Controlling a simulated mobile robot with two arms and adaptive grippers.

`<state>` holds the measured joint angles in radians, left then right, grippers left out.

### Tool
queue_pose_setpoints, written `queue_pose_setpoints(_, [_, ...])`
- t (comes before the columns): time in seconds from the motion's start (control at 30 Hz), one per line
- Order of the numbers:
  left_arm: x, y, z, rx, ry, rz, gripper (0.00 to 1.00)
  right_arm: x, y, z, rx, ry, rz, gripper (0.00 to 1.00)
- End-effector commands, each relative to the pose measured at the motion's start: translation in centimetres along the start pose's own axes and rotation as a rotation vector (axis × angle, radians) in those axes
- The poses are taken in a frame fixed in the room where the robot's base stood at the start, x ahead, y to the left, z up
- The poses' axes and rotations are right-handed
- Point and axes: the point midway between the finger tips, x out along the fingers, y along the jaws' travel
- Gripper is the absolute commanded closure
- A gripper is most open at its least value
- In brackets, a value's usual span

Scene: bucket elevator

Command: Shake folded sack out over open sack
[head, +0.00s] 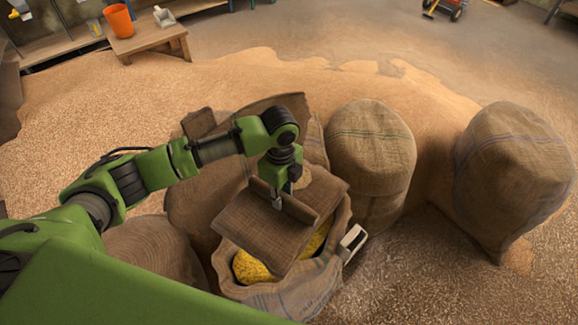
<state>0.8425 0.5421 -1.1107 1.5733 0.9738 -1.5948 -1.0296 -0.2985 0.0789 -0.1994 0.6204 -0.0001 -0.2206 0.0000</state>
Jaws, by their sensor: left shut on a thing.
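My left gripper (279,199) is shut on the folded sack (262,233), a flat brown woven piece with a raised fold along its right side. The folded sack is tilted above the mouth of the open sack (290,299). It hides a large part of that opening. Yellow grain (253,268) shows inside the open sack at the left and right of the folded sack. I cannot tell whether anything is falling from the folded sack. My right gripper is not in view.
A full sack (370,150) stands right behind the open sack, and another (515,175) stands farther right. Loose grain covers the floor. An orange bucket (118,20) stands on a wooden bench (148,40) at the back left.

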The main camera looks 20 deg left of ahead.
Motion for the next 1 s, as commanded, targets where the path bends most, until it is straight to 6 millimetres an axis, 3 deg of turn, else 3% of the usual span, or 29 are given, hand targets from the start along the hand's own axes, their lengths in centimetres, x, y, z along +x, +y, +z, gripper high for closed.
queue_pose_setpoints(0.1, [-1.1, -1.1, 0.2, 0.107, -0.006, -0.005, 1.0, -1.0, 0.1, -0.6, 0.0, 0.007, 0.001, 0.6])
queue_pose_setpoints(0.37, [-0.9, -1.7, 0.4, 0.189, -0.009, -0.007, 1.0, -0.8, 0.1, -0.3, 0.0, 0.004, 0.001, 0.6])
queue_pose_setpoints(1.0, [4.5, -1.7, 0.5, 0.187, -0.01, -0.008, 1.0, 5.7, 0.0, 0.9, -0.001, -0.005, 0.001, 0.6])
